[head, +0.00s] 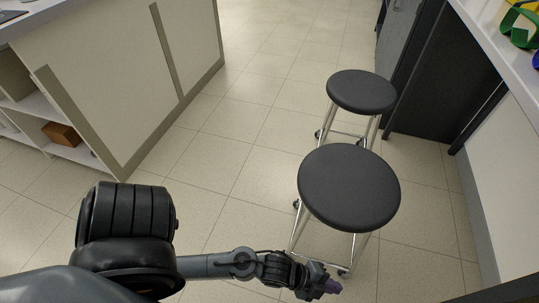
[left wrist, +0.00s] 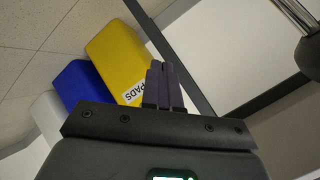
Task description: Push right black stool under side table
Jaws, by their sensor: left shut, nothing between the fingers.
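Two round black stools on chrome legs stand on the tiled floor in the head view. The nearer stool (head: 348,187) is slightly left of the farther stool (head: 361,91), and its seat hides part of its legs. Both stand out in front of the white-topped side table (head: 487,48) at the right edge. My left gripper (head: 330,287) is low at the bottom of the head view, near the nearer stool's feet; I cannot tell whether it touches them. In the left wrist view its fingers (left wrist: 163,84) are together and empty. My right gripper is not in view.
A cream cabinet (head: 125,75) with open shelves stands at left, holding a brown box (head: 62,134). Floor between cabinet and stools is clear. A dark cabinet (head: 430,80) is behind the far stool. The wrist view shows a yellow box (left wrist: 118,50) and blue box (left wrist: 78,86).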

